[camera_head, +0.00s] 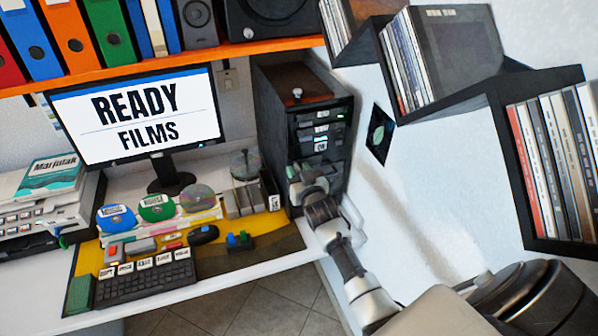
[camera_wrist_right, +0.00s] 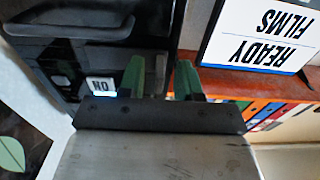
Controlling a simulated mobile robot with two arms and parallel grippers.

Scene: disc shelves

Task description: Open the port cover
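The black computer tower (camera_head: 268,115) stands at the right end of the desk, with labelled drive slots (camera_head: 321,130) on its front. My right gripper (camera_head: 297,178) is at the lower front of the tower. In the right wrist view, its two green fingers (camera_wrist_right: 158,82) are apart with nothing visible between them. The tower's dark front face (camera_wrist_right: 95,40) fills the upper left there, with a small lit white label (camera_wrist_right: 101,86) beside the left finger. I cannot single out the port cover; the gripper hides part of the lower front. My left gripper is not in view.
A monitor (camera_head: 140,120) reading "READY FILMS" stands left of the tower. A keyboard (camera_head: 145,283), discs (camera_head: 157,208) and a disc spindle (camera_head: 245,165) lie on the desk. Disc shelves (camera_head: 515,180) hang on the wall at right. An orange shelf (camera_head: 180,62) runs above.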

